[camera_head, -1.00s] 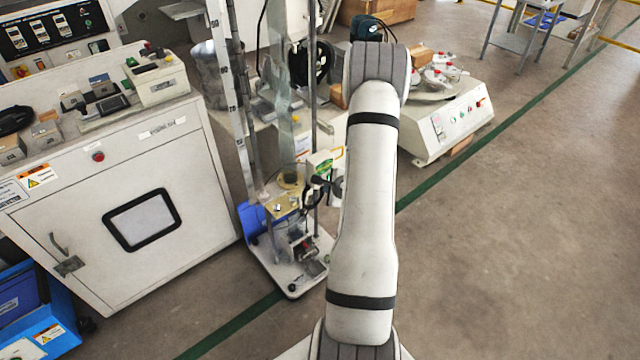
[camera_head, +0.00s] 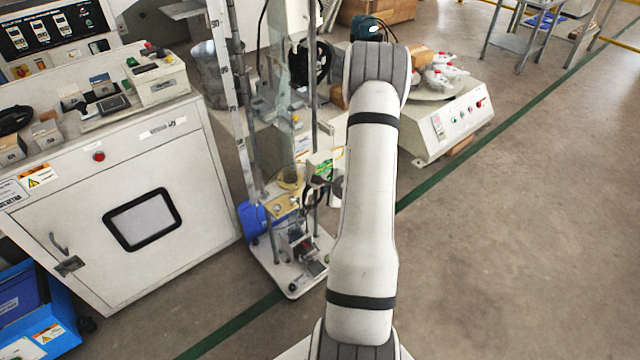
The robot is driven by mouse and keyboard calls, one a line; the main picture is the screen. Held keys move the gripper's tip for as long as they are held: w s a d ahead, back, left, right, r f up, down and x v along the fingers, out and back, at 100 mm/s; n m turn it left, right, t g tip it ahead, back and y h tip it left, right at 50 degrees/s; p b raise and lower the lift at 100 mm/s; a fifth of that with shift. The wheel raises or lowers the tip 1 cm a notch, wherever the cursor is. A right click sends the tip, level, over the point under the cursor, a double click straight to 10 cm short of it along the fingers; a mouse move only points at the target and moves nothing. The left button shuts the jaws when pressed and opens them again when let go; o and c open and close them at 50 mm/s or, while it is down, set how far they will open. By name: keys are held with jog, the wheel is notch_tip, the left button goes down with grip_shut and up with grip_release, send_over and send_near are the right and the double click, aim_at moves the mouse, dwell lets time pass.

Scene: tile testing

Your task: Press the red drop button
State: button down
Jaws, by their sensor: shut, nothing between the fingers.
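A tall drop-test stand (camera_head: 290,272) stands left of my arm, with a clear upright tube and a yellowish plate. A small green and white box (camera_head: 320,165) is mounted on its right side. My gripper (camera_head: 316,183) is small and dark, just below this box, with its wrist partly behind my arm. Its fingers look closed and empty; I cannot tell whether they touch the box. I cannot make out a red drop button on the box; its face is too small and partly covered.
A white cabinet (camera_head: 200,190) stands at left, with a red button (camera_head: 99,156) on its front. A control box (camera_head: 160,85) sits on top. A white machine (camera_head: 445,128) with a round table stands behind at right. The floor (camera_head: 520,250) at right is clear.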

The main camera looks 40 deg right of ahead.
jog(key=shift+w+r, duration=0.1)
jog(key=shift+w, duration=0.05)
jog(key=shift+w+p, duration=0.3)
jog(key=shift+p, duration=0.2)
jog(key=shift+w+p, duration=0.3)
jog(key=shift+w, duration=0.15)
dwell(0.7)
jog(key=shift+s, duration=0.1)
jog(key=shift+s+p, duration=0.35)
jog(key=shift+s, duration=0.4)
jog(key=s+p, duration=0.1)
jog(key=s, duration=0.4)
jog(key=shift+d, duration=0.2)
dwell(0.7)
